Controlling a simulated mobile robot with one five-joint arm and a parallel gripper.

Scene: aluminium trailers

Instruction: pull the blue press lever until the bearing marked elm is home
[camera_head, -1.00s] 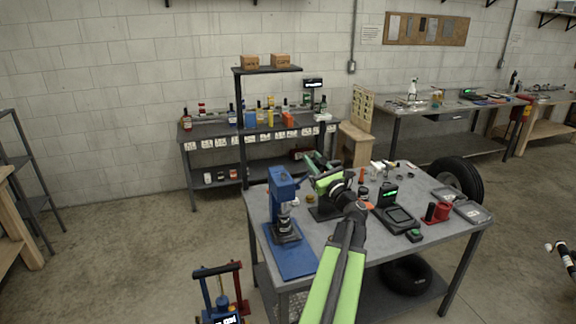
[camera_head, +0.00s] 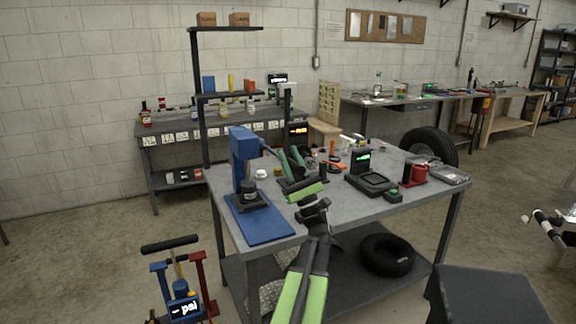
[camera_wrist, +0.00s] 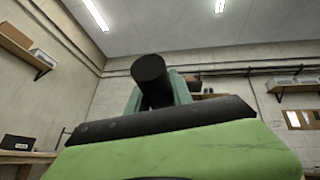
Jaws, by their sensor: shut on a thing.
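The blue press (camera_head: 241,158) stands upright on a blue base plate (camera_head: 262,226) at the left of the near table. A dark round part (camera_head: 248,190) sits under its ram; I cannot read any mark, so I cannot tell which bearing is elm. The press lever (camera_head: 268,150) reaches out from the head to the right, toward my gripper (camera_head: 291,160). In the wrist view a black cylindrical grip (camera_wrist: 152,78) lies between my gripper's fingers (camera_wrist: 155,95), which are shut on it. The bearing's seat is hidden.
A dark device with a green display (camera_head: 361,160), a red can (camera_head: 418,174) and small parts crowd the table to the right. A blue and red jack-like tool (camera_head: 182,290) stands on the floor at left.

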